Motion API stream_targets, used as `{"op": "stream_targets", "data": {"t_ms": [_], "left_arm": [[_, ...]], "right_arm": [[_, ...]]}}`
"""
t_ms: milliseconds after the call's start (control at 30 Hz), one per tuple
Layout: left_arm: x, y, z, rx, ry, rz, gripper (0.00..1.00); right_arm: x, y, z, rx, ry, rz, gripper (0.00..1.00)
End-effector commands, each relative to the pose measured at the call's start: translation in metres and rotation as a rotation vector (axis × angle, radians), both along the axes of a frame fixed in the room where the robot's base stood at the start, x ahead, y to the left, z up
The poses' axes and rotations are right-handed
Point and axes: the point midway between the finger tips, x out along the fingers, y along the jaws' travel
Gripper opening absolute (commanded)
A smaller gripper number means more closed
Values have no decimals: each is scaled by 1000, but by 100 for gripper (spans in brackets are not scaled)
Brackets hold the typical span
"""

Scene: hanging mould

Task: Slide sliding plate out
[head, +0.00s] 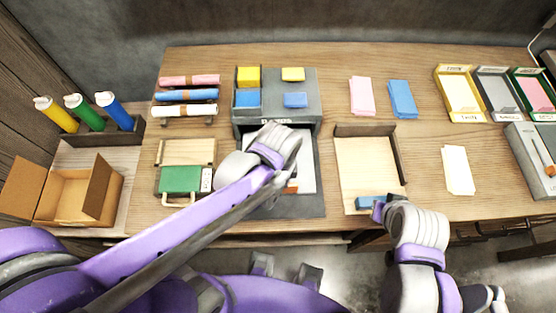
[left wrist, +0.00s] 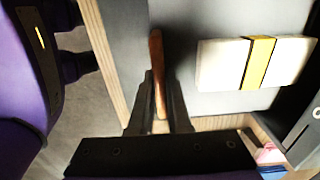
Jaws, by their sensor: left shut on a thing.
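The dark grey sliding plate (head: 290,207) extends from the front of a grey station (head: 277,122) at the middle of the table. Its orange-brown upright handle shows in the left wrist view (left wrist: 156,60). My left gripper (left wrist: 159,100) is shut on this handle, one finger on each side. In the head view my left gripper (head: 290,188) is mostly hidden by its own wrist. A white block with a yellow band (left wrist: 245,62) lies on the grey surface beside the handle. My right gripper (head: 378,210) is at the front of the wooden tray, by a blue block (head: 366,202); its fingers are unclear.
A wooden tray (head: 365,160) stands right of the station. A green case (head: 180,179) lies to the left. An open cardboard box (head: 70,190) is at the far left. Pink cards (head: 361,96) and blue cards (head: 402,99) lie behind. Table is bare around the white cards (head: 458,170).

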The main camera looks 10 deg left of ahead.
Motion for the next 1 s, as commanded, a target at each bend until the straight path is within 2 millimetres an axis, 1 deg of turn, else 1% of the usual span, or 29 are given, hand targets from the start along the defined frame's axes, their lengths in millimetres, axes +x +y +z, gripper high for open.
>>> {"op": "stream_targets", "data": {"t_ms": [33,100,300,500,867,900,967,1000], "left_arm": [[-11,-3,0,-1,0,-5,0],[-23,-7,0,0,0,-5,0],[-48,-14,0,0,0,-4,0],[-58,-17,0,0,1,-1,0],[-61,-18,-1,-2,6,-1,0],[-61,-18,-1,-3,5,-1,20],[-61,-17,-1,-1,5,-1,30],[-61,-17,-1,-1,5,-1,38]], "right_arm": [[1,0,2,0,-1,0,0],[1,0,3,0,-2,0,0],[2,0,6,0,-4,0,0],[2,0,7,0,-5,0,0],[2,0,7,0,-5,0,0],[2,0,7,0,-5,0,0],[2,0,7,0,-5,0,0],[2,0,7,0,-5,0,0]]}}
